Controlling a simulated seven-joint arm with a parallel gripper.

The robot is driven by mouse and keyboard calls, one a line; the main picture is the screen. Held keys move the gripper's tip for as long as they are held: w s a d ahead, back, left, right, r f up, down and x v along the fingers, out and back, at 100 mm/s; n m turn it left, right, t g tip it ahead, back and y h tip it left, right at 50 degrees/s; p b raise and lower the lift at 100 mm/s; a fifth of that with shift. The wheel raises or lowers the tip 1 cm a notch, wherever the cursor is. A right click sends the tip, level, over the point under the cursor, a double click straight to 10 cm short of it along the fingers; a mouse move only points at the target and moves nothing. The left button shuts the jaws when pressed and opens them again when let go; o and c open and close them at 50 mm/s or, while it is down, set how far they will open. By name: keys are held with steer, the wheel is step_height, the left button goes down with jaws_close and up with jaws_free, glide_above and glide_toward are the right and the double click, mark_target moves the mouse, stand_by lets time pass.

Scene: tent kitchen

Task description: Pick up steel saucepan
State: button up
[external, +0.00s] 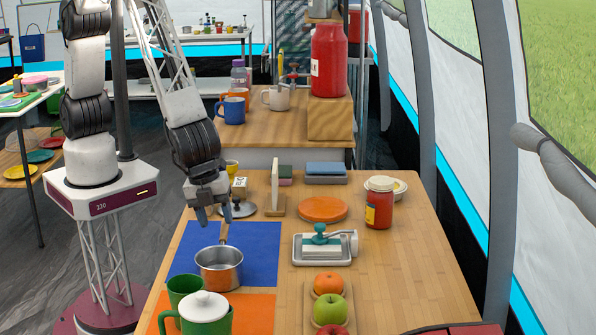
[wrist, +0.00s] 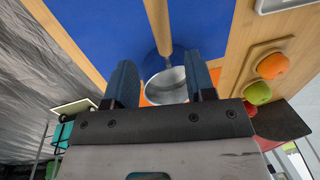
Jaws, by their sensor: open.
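The steel saucepan (external: 219,270) stands upright on the table, over the blue mat and the edge of the orange mat. Its wooden handle (external: 223,233) points away toward the back of the table. My gripper (external: 213,221) is open, pointing down, above the mat near the handle. In the wrist view, the saucepan (wrist: 167,86) shows between the two fingers of my gripper (wrist: 162,85), partly hidden by the gripper body. The handle (wrist: 158,25) runs up to the top edge of that view. Nothing is held between the fingers.
Green mugs (external: 205,313) stand close in front of the saucepan. A butter dish (external: 324,246) and a board with fruit (external: 328,309) lie to the right. A grey lid (external: 238,209) lies behind the handle, beside an upright board (external: 275,188).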

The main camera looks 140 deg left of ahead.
mark_target(222, 234)
steer(key=shift+w+a+f, duration=0.15)
steer(key=shift+f, duration=1.05)
steer(key=shift+f, duration=0.1)
steer(key=shift+w+a+f, duration=0.15)
steer(key=shift+w+f, duration=0.05)
steer(key=shift+f, duration=0.6)
steer(key=shift+w+a+f, duration=0.15)
steer(key=shift+a+f, duration=0.05)
steer(key=shift+f, duration=0.6)
steer(key=shift+w+a+f, duration=0.15)
steer(key=shift+w+f, duration=0.05)
steer(key=shift+f, duration=0.6)
steer(key=shift+c, duration=0.3)
jaws_close()
